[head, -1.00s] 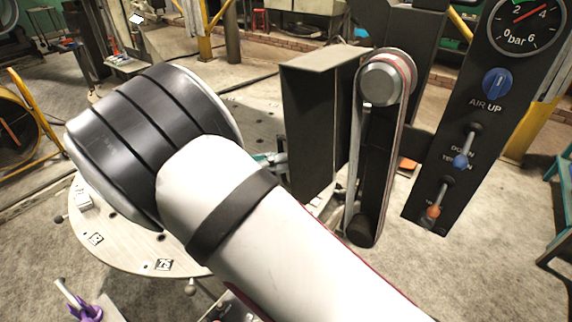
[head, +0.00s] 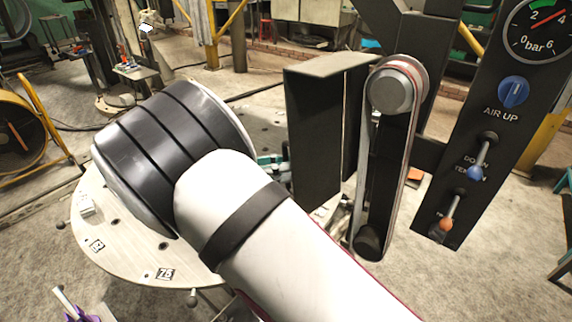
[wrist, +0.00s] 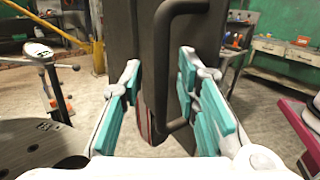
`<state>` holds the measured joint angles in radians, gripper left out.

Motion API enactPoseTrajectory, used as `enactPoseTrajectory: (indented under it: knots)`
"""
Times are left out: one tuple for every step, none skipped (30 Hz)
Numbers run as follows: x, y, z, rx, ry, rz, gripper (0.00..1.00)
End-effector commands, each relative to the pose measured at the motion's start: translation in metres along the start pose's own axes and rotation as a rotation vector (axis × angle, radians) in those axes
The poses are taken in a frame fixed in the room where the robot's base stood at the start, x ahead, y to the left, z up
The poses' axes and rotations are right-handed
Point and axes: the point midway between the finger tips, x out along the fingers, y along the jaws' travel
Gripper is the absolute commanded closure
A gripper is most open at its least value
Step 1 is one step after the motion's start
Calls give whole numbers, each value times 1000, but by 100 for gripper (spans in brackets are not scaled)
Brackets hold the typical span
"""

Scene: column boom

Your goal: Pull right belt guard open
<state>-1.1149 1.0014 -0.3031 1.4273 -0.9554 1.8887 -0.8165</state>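The belt guard (head: 315,135) is a dark upright box-like cover, left of the belt (head: 412,125) and its round pulley (head: 392,90) in the head view. It stands apart from the belt, with a gap between them. In the wrist view its dark panel (wrist: 122,30) carries a bent vertical bar handle (wrist: 161,75). My gripper (wrist: 158,68) has its teal-padded fingers apart on either side of the handle bar. The right fingertip sits inside the handle's loop. I see gaps between bar and pads.
A control panel (head: 505,120) with a pressure gauge, blue knob and two levers hangs right of the belt. A round pale table (head: 125,255) lies below my arm at left. A yellow-framed drum (head: 22,130) stands far left. Open floor (head: 500,290) shows at lower right.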

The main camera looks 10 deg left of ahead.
Motion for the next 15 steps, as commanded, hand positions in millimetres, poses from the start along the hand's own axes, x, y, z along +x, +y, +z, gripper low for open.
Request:
enactPoseTrajectory:
  knots:
    - [0,0,0,0,0,0,70]
    - [0,0,0,0,0,0,70]
    - [0,0,0,0,0,0,70]
    - [-1,0,0,0,0,0,70]
    - [-1,0,0,0,0,0,70]
    - [-3,0,0,1,0,1,70]
    - [-5,0,0,1,0,1,70]
    - [-8,0,0,1,0,2,70]
    - [-12,0,-1,1,0,3,70]
    - [-17,1,-1,1,1,3,70]
    - [-22,1,-1,1,0,3,70]
    - [-30,1,-1,2,1,4,70]
    - [-36,0,-1,2,1,4,70]
    - [-42,1,-1,2,0,4,70]
    - [-51,1,-1,2,1,5,70]
